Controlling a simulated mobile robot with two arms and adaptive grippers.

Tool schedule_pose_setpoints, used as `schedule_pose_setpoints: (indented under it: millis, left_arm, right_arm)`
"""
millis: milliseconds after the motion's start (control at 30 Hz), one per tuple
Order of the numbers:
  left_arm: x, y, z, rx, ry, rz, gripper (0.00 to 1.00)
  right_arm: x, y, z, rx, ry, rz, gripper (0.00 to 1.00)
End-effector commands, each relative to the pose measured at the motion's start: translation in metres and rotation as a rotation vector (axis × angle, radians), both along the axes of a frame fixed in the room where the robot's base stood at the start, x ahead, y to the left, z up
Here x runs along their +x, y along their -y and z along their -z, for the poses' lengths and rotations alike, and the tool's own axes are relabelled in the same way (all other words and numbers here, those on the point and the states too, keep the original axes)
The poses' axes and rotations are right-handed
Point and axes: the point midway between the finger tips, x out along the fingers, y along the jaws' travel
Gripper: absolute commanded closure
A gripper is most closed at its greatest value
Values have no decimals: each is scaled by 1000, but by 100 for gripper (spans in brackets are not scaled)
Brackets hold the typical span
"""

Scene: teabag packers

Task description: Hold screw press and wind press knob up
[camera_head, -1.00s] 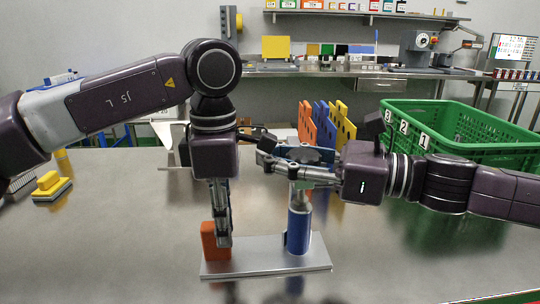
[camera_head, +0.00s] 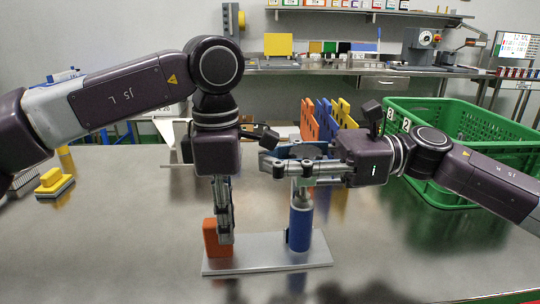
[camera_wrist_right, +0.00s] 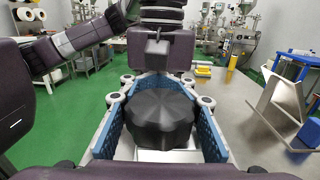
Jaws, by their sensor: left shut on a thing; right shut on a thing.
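The screw press stands on a flat metal base plate (camera_head: 265,258) on the table. It has an orange block (camera_head: 210,238) at the left and a blue cylinder (camera_head: 300,222) at the right. My left gripper (camera_head: 224,240) points down and is shut on the orange block. My right gripper (camera_head: 290,168) reaches in from the right, level, at the top of the press above the blue cylinder. In the right wrist view the dark lobed press knob (camera_wrist_right: 163,117) sits between the blue pads of the right gripper (camera_wrist_right: 160,110), which is shut on it.
A green crate (camera_head: 460,160) stands at the right behind my right arm. Orange, blue and yellow upright panels (camera_head: 330,125) stand behind the press. A yellow-topped block (camera_head: 52,182) lies at the left. The front of the table is clear.

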Motion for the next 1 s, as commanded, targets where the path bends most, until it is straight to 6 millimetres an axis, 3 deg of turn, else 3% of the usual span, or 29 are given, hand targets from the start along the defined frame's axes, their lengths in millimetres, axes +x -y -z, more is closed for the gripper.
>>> schedule_pose_setpoints:
  millis: [600, 1000]
  left_arm:
    - [0, -5, 2, 12, -5, -4, 100]
    - [0, -4, 2, 12, -6, -2, 100]
  right_arm:
    - [-21, 8, -1, 5, 0, -481, 100]
    - [-31, 16, -1, 4, 0, -698, 100]
